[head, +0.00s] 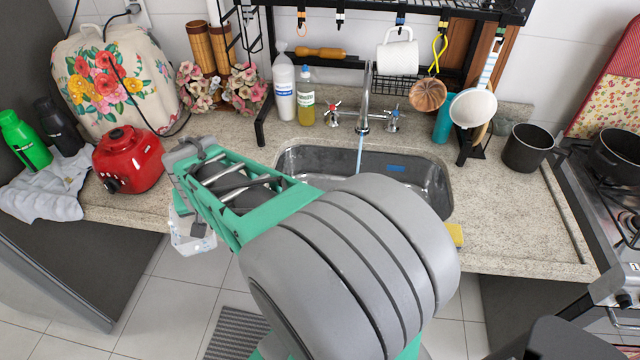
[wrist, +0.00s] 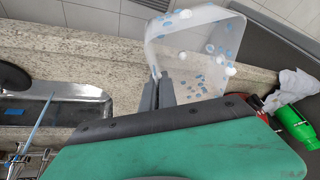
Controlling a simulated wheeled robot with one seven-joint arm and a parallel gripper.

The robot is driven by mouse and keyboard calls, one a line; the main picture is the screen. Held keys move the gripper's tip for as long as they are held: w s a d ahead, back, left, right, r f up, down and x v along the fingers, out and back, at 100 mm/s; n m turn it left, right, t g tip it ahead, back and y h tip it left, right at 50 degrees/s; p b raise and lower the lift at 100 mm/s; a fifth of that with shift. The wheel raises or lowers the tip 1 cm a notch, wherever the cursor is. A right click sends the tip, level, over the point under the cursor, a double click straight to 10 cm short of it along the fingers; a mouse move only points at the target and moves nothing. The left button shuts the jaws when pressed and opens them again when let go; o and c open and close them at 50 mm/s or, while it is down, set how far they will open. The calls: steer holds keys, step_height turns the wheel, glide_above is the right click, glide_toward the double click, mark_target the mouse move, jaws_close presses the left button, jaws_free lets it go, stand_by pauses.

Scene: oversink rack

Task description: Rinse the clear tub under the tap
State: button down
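The clear tub (head: 184,241) is mostly hidden behind my arm in the head view, in front of the counter's edge left of the sink. In the wrist view the tub (wrist: 205,45) is see-through, tilted, with blue and white specks on it. My gripper (head: 198,229) is at the tub's wall; in the wrist view its fingers (wrist: 159,92) are closed on that wall. The tap (head: 364,105) stands behind the sink (head: 430,182). A thin stream of water (head: 360,154) runs from it into the basin, clear of the tub.
A red blender base (head: 128,160), a grey cloth (head: 45,192) and a green bottle (head: 24,140) are at left. Soap bottles (head: 305,98) stand behind the sink. A rack (head: 470,14) hangs above. A dark pot (head: 527,148) is at right.

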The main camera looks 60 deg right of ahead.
steer(key=s+d+m+g+h+p, duration=0.1)
steer(key=s+d+m, duration=0.1)
steer(key=d+m, duration=0.1)
steer(key=s+d+m+g+p, duration=0.1)
steer(key=s+d+m, duration=0.1)
steer(key=d, duration=0.4)
steer(key=s+d+f+m+h+p, duration=0.1)
steer(key=s+d+m, duration=0.2)
steer(key=d+m, duration=0.1)
steer(key=shift+d+g+h, duration=0.3)
steer(key=shift+d+g, duration=0.1)
steer(key=shift+d, duration=0.35)
steer(key=s+d+f+m+g+p, duration=0.1)
steer(key=s+d+m+g+p, duration=0.25)
steer(key=s+d+m, duration=0.9)
steer(key=w+d+f+n+b, duration=0.1)
steer(key=w+d, duration=0.1)
steer(key=d, duration=0.4)
steer(key=w+d+f+n+b, duration=0.1)
steer(key=w+d+b, duration=0.1)
steer(key=d, duration=0.5)
steer(key=shift+w+d, duration=0.25)
steer(key=shift+w, duration=0.6)
steer(key=shift+a+f, duration=0.1)
